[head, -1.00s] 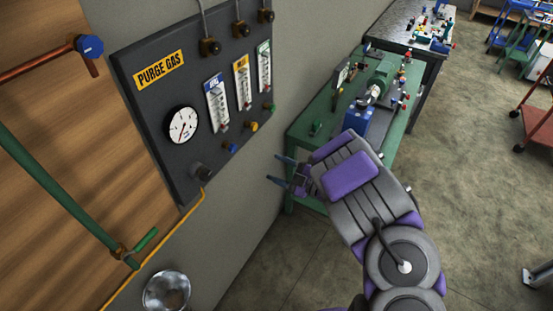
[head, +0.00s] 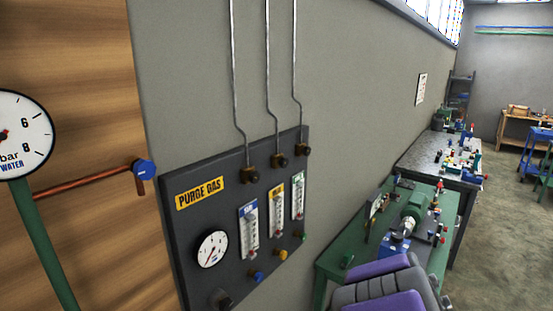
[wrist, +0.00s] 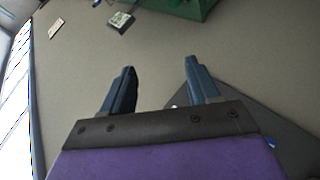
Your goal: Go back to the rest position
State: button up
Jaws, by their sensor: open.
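My gripper (wrist: 161,88) shows in the wrist view with its two blue fingers spread apart and nothing between them. Behind and below the fingers are the plain grey wall and a dark panel edge at the right. In the head view only the grey and purple upper part of my arm shows at the bottom right; the gripper itself is not visible there. The arm stands in front of the green workbench (head: 330,268).
The dark purge gas panel (head: 185,235) with a gauge and flowmeters is on the wall at the left of the arm. A blue-handled tap (head: 145,170) and a water gauge (head: 22,135) are further left. A grey-topped bench (head: 425,160) stands behind. Open floor (head: 497,240) lies at the right.

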jog(key=s+r+m+g+h+b, duration=0.1)
jog(key=s+m+g+h+b, duration=0.15)
jog(key=s+m+g, duration=0.9)
jog(key=s+a+y, duration=0.1)
jog(key=s+a, duration=0.4)
jog(key=s, duration=0.5)
jog(key=s+a+n+g+y, duration=0.1)
jog(key=s+a, duration=0.3)
jog(key=s, duration=0.6)
jog(key=s+a+f+n+g+y, duration=0.1)
jog(key=s+a, duration=0.4)
jog(key=s, duration=0.6)
jog(key=shift+a+y+b, duration=0.35)
jog(key=shift+y, duration=0.5)
jog(key=shift+w, duration=0.15)
